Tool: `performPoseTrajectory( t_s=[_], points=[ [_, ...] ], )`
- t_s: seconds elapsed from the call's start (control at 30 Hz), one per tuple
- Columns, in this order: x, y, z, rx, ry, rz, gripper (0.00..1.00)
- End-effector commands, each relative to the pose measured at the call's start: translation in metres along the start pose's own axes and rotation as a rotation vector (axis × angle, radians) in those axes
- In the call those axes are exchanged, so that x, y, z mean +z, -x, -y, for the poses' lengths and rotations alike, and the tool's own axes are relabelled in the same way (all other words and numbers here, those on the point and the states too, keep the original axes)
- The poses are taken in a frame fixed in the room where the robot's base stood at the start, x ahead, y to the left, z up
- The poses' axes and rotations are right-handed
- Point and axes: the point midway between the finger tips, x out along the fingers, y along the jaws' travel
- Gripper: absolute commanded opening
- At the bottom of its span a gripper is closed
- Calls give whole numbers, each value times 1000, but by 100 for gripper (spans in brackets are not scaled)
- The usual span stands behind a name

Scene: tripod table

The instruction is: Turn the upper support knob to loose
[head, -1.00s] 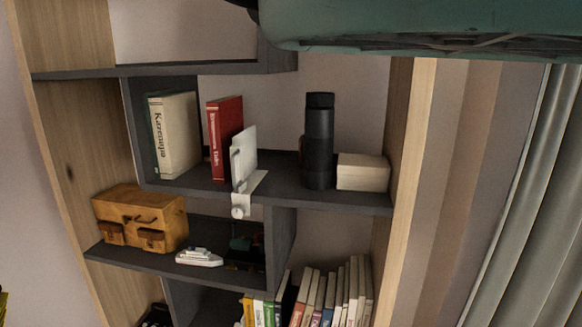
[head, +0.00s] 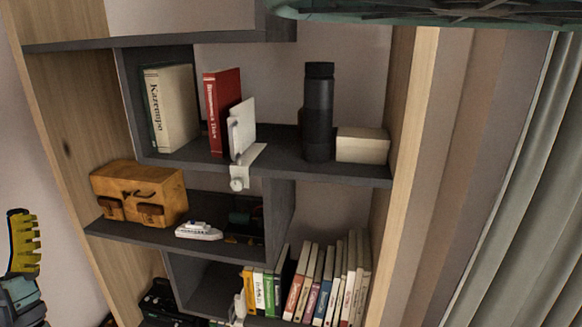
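A white support (head: 242,130) with a flat upright plate is attached at the front edge of the middle shelf. Its small round knob (head: 237,184) faces out just below the shelf edge. The knob is too small to tell how it is turned. A second white piece, perhaps a lower support (head: 239,309), shows partly at the bottom edge. My gripper (head: 23,243), with a yellow and black ribbed finger on a teal body, points up at the far left. It is well apart from the knob, and its opening cannot be made out.
The shelf unit holds upright books (head: 172,108), a black bottle (head: 319,112), a cream box (head: 362,145), a wooden case (head: 140,193) and a toy ship (head: 199,231). Grey curtains (head: 520,200) hang at the right. The space before the shelf's knob looks clear.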

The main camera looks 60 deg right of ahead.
Motion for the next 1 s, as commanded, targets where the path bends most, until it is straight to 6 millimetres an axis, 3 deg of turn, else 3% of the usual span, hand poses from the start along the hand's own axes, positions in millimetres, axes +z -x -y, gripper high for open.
performPoseTrajectory(
  t_s=[0.1,0.27,0.4,0.6,0.8,1.0],
  points=[
    [28,-8,-37,82,102,161,61],
    [57,-3,-97,231,212,385,61],
    [68,17,-160,410,290,574,61],
    [59,65,-236,690,344,786,61],
    [48,100,-269,852,344,889,61],
    [50,104,-277,875,343,899,61]
  ],
)
